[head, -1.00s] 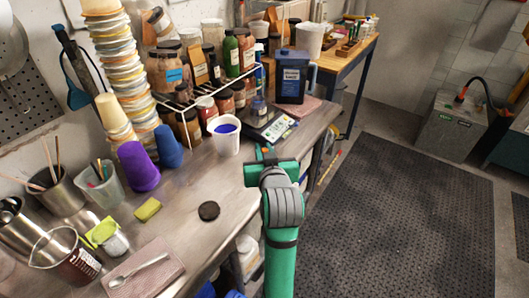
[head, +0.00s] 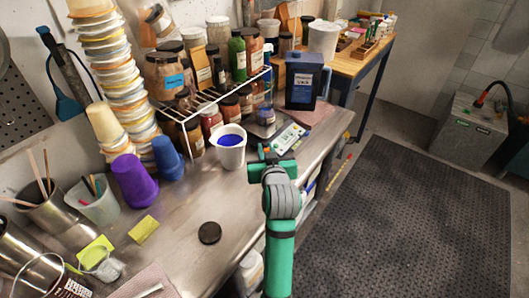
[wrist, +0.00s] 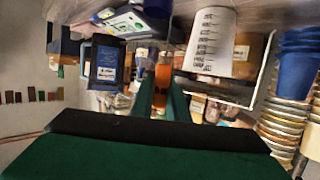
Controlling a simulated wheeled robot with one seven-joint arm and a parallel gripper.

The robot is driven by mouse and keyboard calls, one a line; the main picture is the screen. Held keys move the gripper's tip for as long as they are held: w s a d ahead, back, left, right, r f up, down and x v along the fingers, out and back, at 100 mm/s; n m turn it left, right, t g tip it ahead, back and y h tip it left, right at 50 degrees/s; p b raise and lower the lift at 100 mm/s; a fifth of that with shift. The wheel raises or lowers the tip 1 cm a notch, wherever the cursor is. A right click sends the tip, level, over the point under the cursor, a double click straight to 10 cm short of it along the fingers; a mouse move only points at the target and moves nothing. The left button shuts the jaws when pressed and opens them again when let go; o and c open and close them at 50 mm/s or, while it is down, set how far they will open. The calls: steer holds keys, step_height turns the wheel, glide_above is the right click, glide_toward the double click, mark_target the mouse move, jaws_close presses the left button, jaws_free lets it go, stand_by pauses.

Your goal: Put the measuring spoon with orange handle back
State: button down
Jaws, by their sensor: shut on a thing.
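My gripper (head: 273,156) is over the front edge of the workbench, right of the white bucket with blue contents (head: 230,147). In the wrist view its two green fingers (wrist: 161,88) are closed around an orange piece, which I take for the handle of the measuring spoon (wrist: 163,74). The spoon's bowl cannot be made out. The white bucket also shows in the wrist view (wrist: 210,42), upside down, with scale marks on its side. In the head view the gripper hides most of the spoon.
A dark blue jug (head: 305,80) and a flat scale (head: 287,138) stand beyond my gripper. A wire rack (head: 215,96) with jars is at the back. A black lid (head: 210,233) and a yellow sponge (head: 143,229) lie on the bench. The floor mat (head: 400,220) is clear.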

steer(key=shift+w+f, duration=0.4)
steer(key=shift+f, duration=0.05)
steer(key=f, duration=0.4)
steer(key=shift+w, duration=0.3)
steer(key=c, duration=1.7)
jaws_free()
steer(key=shift+f, duration=0.1)
steer(key=v, duration=1.2)
steer(key=shift+w, duration=0.1)
